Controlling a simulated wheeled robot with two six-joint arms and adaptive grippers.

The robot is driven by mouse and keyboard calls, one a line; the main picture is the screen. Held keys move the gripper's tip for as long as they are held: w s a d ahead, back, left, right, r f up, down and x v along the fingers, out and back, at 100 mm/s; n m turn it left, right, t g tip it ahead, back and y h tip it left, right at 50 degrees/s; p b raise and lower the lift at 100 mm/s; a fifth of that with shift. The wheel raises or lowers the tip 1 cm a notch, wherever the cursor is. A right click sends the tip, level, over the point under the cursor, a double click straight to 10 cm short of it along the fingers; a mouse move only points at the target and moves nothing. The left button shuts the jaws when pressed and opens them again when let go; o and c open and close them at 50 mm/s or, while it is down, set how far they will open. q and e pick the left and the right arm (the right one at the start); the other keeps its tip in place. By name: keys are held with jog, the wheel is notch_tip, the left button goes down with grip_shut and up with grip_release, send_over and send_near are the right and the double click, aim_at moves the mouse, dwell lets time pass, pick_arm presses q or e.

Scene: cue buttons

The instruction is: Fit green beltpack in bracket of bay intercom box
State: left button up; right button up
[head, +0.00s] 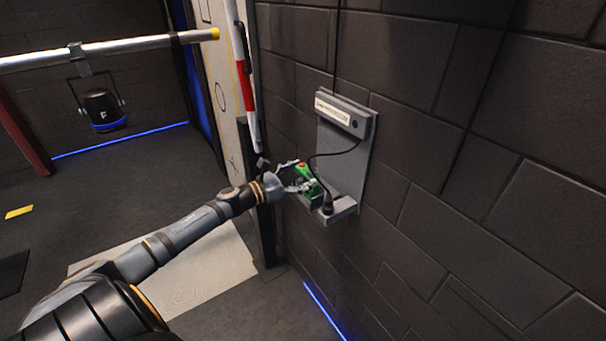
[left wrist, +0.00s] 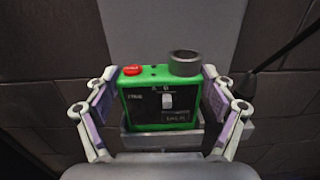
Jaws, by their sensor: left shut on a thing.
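The bay intercom box (head: 345,112) is a grey unit on a backplate on the brick wall, with a small ledge at its foot. The green beltpack (head: 304,174), with a red button and a dark round socket on top, is upright at the left of that ledge. My left gripper (head: 302,186) is shut on the beltpack (left wrist: 160,95), one finger on each side. In the left wrist view, the metal bracket (left wrist: 160,141) shows at the beltpack's lower edge, its wall in front of the base. How deep the beltpack sits is hidden. My right gripper is out of view.
A black cable (head: 333,155) loops from the box down to a dark plug (head: 328,207) on the ledge, right of the beltpack. A red and white pole (head: 246,85) stands left of the box. A lamp (head: 103,107) hangs from a rail farther left.

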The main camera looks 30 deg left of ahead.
pick_arm(q)
jog(key=o, duration=1.3)
jog(key=shift+r, duration=0.1)
